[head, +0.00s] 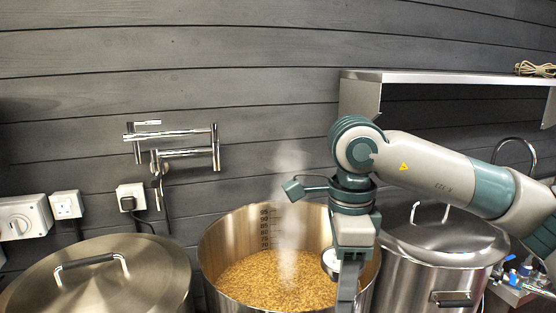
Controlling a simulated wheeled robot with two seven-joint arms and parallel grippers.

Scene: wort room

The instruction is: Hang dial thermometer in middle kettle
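The middle kettle (219,240) is open, a steel pot holding grainy golden mash, with dark scale marks on its inner back wall and steam rising. My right gripper (346,290) points down over the right part of this kettle, near its right rim. A small round pale disc with a dark edge, apparently the dial thermometer (331,261), shows at the left side of the gripper, inside the kettle's outline. The fingers are seen edge-on, so whether they are closed on the dial is unclear. The thermometer's stem is not visible. My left gripper is out of view.
A lidded kettle (100,280) stands left and another lidded kettle (440,245) right, behind my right arm. A folded wall faucet (175,145) and sockets (66,205) are on the left wall.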

